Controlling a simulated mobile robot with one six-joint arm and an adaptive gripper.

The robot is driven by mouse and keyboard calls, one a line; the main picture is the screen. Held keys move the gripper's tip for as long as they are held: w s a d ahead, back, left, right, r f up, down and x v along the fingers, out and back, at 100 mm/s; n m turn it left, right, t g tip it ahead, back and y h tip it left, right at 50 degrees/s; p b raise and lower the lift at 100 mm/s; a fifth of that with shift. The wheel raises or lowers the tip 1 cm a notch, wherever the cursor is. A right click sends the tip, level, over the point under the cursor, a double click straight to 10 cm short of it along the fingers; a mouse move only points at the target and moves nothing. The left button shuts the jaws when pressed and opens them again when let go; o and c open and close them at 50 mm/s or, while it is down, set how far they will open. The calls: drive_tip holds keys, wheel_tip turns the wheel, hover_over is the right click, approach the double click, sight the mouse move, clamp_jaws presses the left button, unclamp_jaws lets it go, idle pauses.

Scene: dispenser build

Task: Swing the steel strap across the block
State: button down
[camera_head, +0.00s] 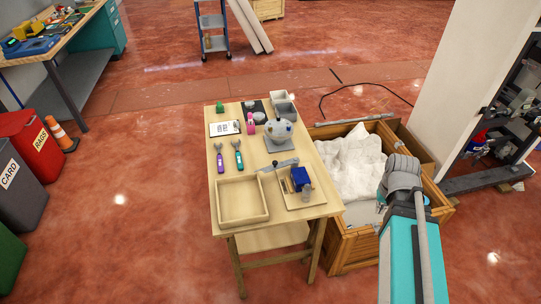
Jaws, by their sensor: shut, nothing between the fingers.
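A grey strip that looks like the steel strap (286,163) lies slanted near the back edge of a small wooden tray (314,203) on the table. A blue block-like piece (301,177) stands in that tray, just in front of the strap. The strap runs from the tray's back left corner toward the right, behind the blue piece. Whether the two touch is too small to tell. My arm rises at the right, beyond the table's right edge. My gripper does not show in this view.
An empty wooden tray (242,221) sits at the table's front left. Purple (220,157) and teal (238,155) handled tools lie behind it. A round grey fixture (279,136) and pink bottle (251,124) stand further back. A wooden crate (349,255) with white lining adjoins the table's right side.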

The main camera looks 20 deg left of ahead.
drive_tip(key=w+a+r+n+t+y+p, duration=0.1)
drive_tip(key=w+a+r+n+p, duration=0.1)
drive_tip(key=w+a, duration=0.55)
drive_tip(key=w+a+r+n+p, duration=0.1)
drive_tip(key=w+a+r+n, duration=0.2)
drive_tip(key=a, duration=0.8)
drive_tip(key=w+a+r+n+y+p, duration=0.1)
drive_tip(key=w+a+n, duration=0.1)
drive_tip(key=a, duration=0.8)
drive_tip(key=w+a+r+n+t+y+p, duration=0.1)
drive_tip(key=a+n, duration=0.1)
drive_tip(key=a, duration=0.9)
drive_tip(key=shift+w, duration=0.4)
drive_tip(key=shift+f, duration=0.15)
wheel_tip(320, 180, down, 10)
drive_tip(key=b, duration=0.9)
drive_tip(key=shift+s+d+b, duration=0.2)
drive_tip(key=shift+b, duration=0.2)
